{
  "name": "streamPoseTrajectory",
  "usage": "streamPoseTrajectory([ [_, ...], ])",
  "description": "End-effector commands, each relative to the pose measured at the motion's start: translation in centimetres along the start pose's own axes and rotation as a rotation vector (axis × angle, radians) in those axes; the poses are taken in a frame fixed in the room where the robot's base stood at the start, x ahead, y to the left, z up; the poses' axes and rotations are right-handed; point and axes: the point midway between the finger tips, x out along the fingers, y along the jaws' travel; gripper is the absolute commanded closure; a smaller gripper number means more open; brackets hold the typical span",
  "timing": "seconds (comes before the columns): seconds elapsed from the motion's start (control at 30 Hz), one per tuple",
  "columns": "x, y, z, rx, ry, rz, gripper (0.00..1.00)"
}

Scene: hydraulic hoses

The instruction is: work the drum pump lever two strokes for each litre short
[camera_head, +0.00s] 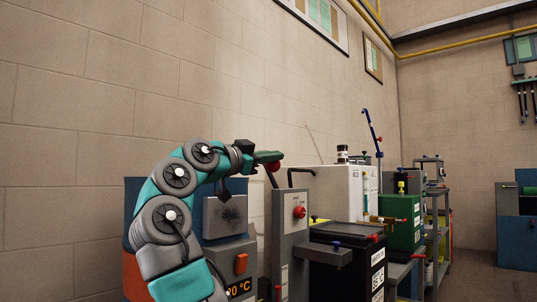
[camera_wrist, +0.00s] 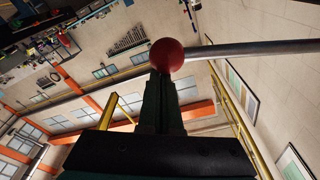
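My gripper (camera_head: 266,156) reaches right, high along the wall. Its dark green fingers lie together, with no gap visible in the wrist view (camera_wrist: 163,80). A red ball knob (camera_head: 273,166) is at the fingertips, just under them in the head view. In the wrist view the whole knob (camera_wrist: 166,55) shows in front of the tips, and a grey bar (camera_wrist: 250,49) runs right from it. I see no finger around the knob; touching or slightly apart is unclear. A white tank (camera_head: 335,188) carries a sight gauge (camera_head: 366,202) with yellowish fluid. I cannot read its level.
A grey post (camera_head: 290,235) with a red button (camera_head: 299,212) stands below the gripper. A black cabinet (camera_head: 345,262), a green box (camera_head: 402,220) and a blue upright rod (camera_head: 370,125) stand right. A shelf rack (camera_head: 436,225) is beyond. Open floor lies at far right.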

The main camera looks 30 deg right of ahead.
Motion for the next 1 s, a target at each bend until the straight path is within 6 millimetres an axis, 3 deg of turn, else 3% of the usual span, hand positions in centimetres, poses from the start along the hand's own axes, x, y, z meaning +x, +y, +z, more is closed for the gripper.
streamPoseTrajectory([
  [0.03,-0.1,0.3,1.1,-0.002,-0.002,0.000,1.00],
  [0.3,-0.3,0.6,2.6,-0.004,-0.003,0.000,1.00],
  [1.0,-0.2,0.6,2.9,-0.008,-0.010,0.000,1.00],
])
